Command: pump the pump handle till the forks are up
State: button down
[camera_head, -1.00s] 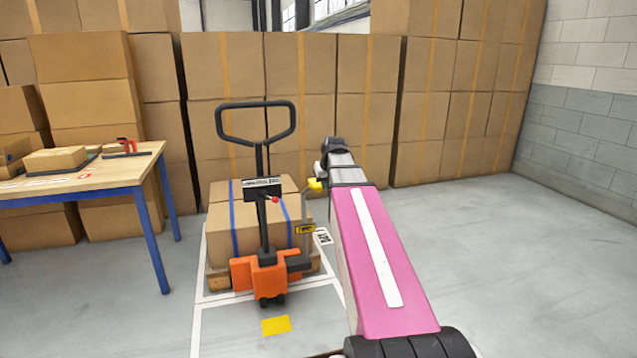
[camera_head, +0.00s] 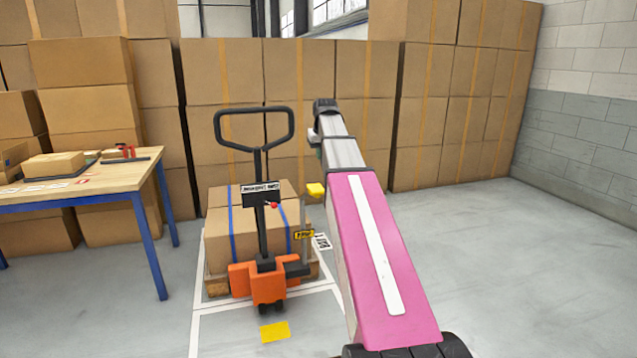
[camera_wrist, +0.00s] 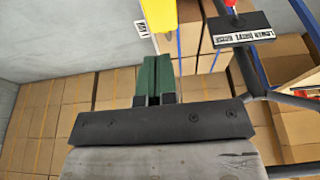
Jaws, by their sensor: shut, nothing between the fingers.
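The orange pallet truck (camera_head: 262,282) stands with its black steering handle (camera_head: 254,128) upright. The pump handle's yellow grip (camera_head: 316,190) is at its right side, on a thin grey lever. The grip also shows at the top of the wrist view (camera_wrist: 160,16). My gripper (camera_head: 316,152) is just above the yellow grip in the head view, partly hidden by my arm. In the wrist view its green fingers (camera_wrist: 153,62) are together and empty, pointing toward the grip with no clear contact. The forks are hidden under the loaded pallet (camera_head: 216,286), so their height cannot be told.
Strapped boxes (camera_head: 222,237) sit on the pallet. A wooden table (camera_head: 100,178) with blue legs and small boxes stands at left. Stacked cartons (camera_head: 225,75) wall off the back. The floor (camera_head: 500,265) at right is clear. A yellow mark (camera_head: 274,332) lies in front of the truck.

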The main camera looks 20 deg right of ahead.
aim_at(318, 190)
jog(key=x, duration=1.2)
jog(key=shift+s+f, duration=0.25)
jog(key=shift+f, duration=0.75)
jog(key=shift+f, duration=0.1)
